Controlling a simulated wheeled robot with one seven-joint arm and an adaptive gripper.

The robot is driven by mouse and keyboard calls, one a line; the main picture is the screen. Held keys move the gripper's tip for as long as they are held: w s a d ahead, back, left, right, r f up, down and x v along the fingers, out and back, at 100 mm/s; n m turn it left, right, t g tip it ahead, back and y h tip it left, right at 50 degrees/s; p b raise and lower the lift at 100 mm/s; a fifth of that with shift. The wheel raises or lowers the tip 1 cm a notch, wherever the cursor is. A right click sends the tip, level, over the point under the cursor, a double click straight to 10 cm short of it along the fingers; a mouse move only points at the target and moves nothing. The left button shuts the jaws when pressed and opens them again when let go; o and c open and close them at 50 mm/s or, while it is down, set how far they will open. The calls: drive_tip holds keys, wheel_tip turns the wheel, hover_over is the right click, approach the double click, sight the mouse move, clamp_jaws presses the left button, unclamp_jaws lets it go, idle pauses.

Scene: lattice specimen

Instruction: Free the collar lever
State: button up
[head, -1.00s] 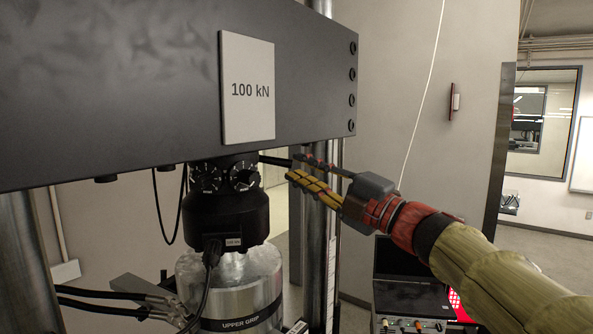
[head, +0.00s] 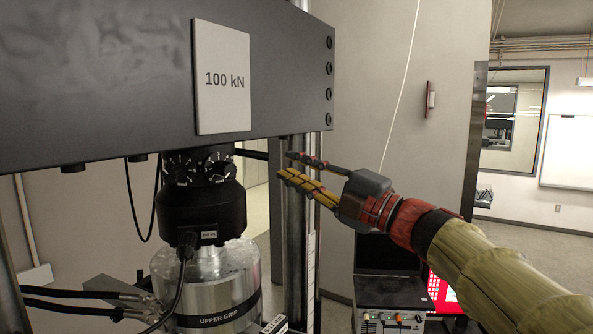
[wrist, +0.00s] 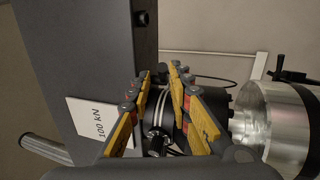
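The collar lever (head: 252,154) is a thin black rod. In the head view it sticks out to the right from the top of the black collar housing (head: 203,207), just under the crosshead. My gripper (head: 286,166) is to the right of the lever, its fingers apart and pointing left toward it. A small gap seems to show between the lever's visible end and the fingertips, with nothing held. In the wrist view my gripper (wrist: 168,68) is also open, with the dark housing beyond and between the fingers. I cannot clearly pick out the lever there.
The dark crosshead (head: 120,70) with a 100 kN plate (head: 222,100) hangs above. A steel column (head: 297,230) stands behind my fingertips. Below the housing is the upper grip cylinder (head: 222,280), with black cables at its left. A laptop (head: 385,262) sits lower right.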

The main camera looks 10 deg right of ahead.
drive_tip(key=shift+d, duration=0.1)
drive_tip(key=v, duration=1.2)
drive_tip(key=shift+c, duration=0.5)
